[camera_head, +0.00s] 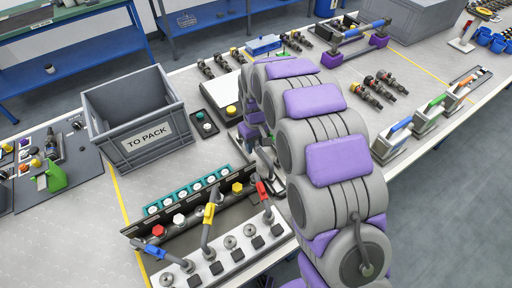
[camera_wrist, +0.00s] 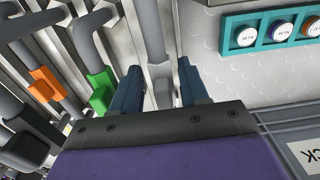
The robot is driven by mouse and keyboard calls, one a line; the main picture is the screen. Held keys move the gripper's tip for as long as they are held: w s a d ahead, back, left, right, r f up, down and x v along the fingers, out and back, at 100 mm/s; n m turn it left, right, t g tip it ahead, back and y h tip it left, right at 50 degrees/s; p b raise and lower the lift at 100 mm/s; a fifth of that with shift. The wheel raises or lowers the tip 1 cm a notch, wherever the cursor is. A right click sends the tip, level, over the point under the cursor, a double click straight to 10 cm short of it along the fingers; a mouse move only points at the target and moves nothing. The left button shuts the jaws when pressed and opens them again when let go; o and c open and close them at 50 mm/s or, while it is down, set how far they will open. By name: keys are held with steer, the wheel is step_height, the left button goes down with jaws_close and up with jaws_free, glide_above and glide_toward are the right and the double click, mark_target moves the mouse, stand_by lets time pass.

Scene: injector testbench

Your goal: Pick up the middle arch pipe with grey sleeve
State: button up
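In the wrist view my gripper (camera_wrist: 158,75) has its two dark blue fingers apart. A grey pipe (camera_wrist: 152,30) shows between them, with a gap beside the right finger; I cannot tell whether it touches the left one. A paler grey part at its lower end may be the grey sleeve. To the left are a pipe with a green sleeve (camera_wrist: 102,90) and one with an orange sleeve (camera_wrist: 46,80). In the head view my arm hides the gripper. Pipes with a blue sleeve (camera_head: 175,259), a yellow one (camera_head: 210,214) and a red one (camera_head: 262,190) stand at the front rack.
A grey TO PACK crate (camera_head: 152,141) stands behind the rack, left of my arm. A teal strip of round caps (camera_head: 168,203) lies along the rack, and a teal strip shows in the wrist view (camera_wrist: 262,33). A small black tray (camera_head: 204,127) lies beside the crate.

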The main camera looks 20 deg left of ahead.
steer(key=shift+a+f, duration=0.15)
steer(key=shift+a, duration=0.45)
steer(key=shift+c, duration=2.2)
steer(key=shift+d, duration=0.3)
steer(key=shift+c, duration=1.4)
steer(key=shift+d, duration=0.35)
jaws_close()
steer(key=shift+a, duration=0.1)
